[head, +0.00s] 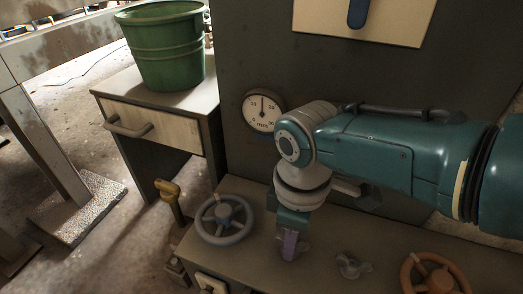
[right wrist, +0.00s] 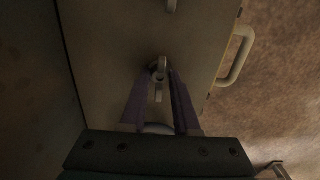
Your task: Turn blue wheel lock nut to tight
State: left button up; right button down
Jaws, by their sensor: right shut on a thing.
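The blue-grey wheel (head: 222,235) with its blue hub stands on the bench top at the lower middle of the head view. My right gripper (head: 290,252) points down just right of this wheel. In the right wrist view its two purple fingers (right wrist: 159,76) are shut on a small grey wing-shaped nut, the blue wheel lock nut (right wrist: 159,64). In the head view the fingers mostly hide that nut. Whether it sits tight or loose cannot be told. My left gripper is not in view.
A second grey wing nut (head: 352,265) and an orange wheel (head: 408,276) are to the right on the same bench. A round gauge (head: 261,111) is on the dark panel behind. A green bucket (head: 165,50) stands on a drawer cabinet (head: 150,133). A yellow handle (head: 168,190) is left of the wheel.

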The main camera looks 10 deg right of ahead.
dwell(0.3)
jog(key=c, duration=0.7)
grip_release()
jog(key=shift+o, duration=0.2)
notch_tip(320, 180, up, 10)
jog(key=p, duration=0.9)
